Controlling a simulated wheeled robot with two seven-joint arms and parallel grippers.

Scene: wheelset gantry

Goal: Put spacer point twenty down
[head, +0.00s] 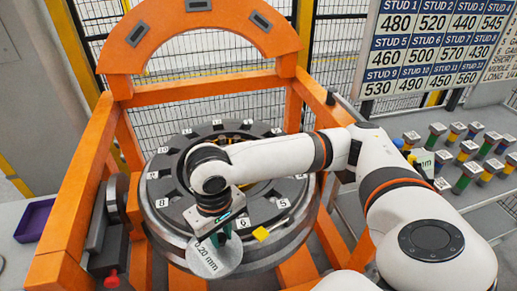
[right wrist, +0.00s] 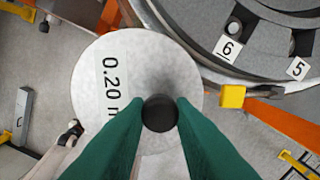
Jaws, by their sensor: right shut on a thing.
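The spacer is a pale grey disc (head: 208,262) marked 0.20 mm, with a dark knob at its centre (right wrist: 160,113). My right gripper (head: 221,232) has its green fingers shut on that knob. It holds the disc in front of the wheel's near rim, close to number 6. In the right wrist view the disc (right wrist: 92,55) overlaps the edge of the wheel in the picture; I cannot tell whether they touch. My left gripper is in neither view.
The round numbered wheel (head: 164,214) sits inside an orange gantry (head: 78,185). A yellow block (head: 261,233) is at its near rim. A purple tray (head: 35,219) lies at the left. Several coloured pieces stand on a rack at the right. A stud number board (head: 437,50) hangs behind.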

